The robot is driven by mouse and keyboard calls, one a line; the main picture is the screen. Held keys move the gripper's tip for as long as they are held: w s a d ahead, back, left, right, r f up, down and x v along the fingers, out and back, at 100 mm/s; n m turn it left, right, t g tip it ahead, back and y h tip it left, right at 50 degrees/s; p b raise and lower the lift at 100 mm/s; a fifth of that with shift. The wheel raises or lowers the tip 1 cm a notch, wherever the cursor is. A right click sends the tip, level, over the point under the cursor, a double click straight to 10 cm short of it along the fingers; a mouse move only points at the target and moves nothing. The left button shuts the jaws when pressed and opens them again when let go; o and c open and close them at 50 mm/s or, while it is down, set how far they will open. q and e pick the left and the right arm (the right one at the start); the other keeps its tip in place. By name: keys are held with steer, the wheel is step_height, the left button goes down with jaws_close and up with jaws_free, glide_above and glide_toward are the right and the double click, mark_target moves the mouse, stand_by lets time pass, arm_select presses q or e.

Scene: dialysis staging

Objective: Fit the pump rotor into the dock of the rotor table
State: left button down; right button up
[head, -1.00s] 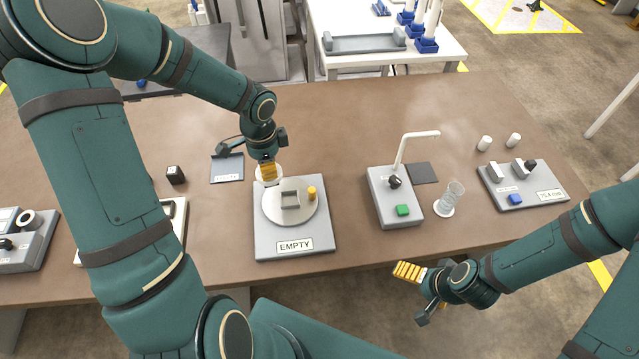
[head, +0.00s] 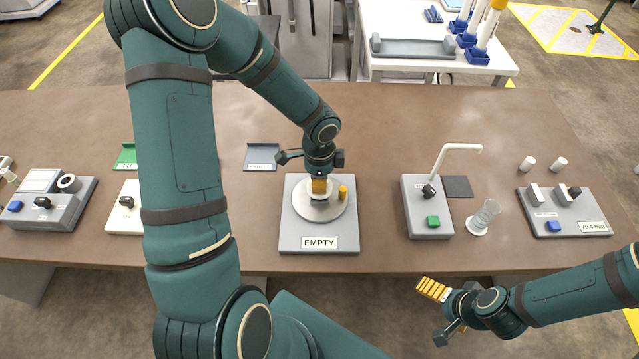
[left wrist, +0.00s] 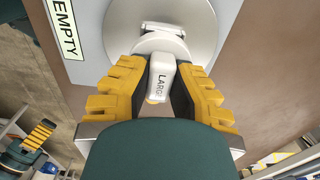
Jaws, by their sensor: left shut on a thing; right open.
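The rotor table (head: 290,238) is a grey base with a pale round plate (head: 303,211) and an EMPTY label, in the middle of the bench in the head view. My left gripper (head: 320,187) is over the plate's middle, where the dock is largely hidden. It is shut on the pump rotor, whose white grip block marked LARGE (left wrist: 159,82) shows between the fingers in the left wrist view. I cannot tell whether the rotor touches the dock. My right gripper (head: 434,290) is open and empty, in front of the bench's front edge.
Right of the table is a grey unit (head: 416,220) with a green button and bent spout, then a clear cup (head: 485,214) and a gauge unit (head: 590,222). A grey tray (head: 262,157) lies behind left.

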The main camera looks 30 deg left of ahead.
arm_select(q)
steer(key=shift+f, duration=0.6)
steer(key=shift+f, duration=0.1)
steer(key=c, duration=1)
jaws_free()
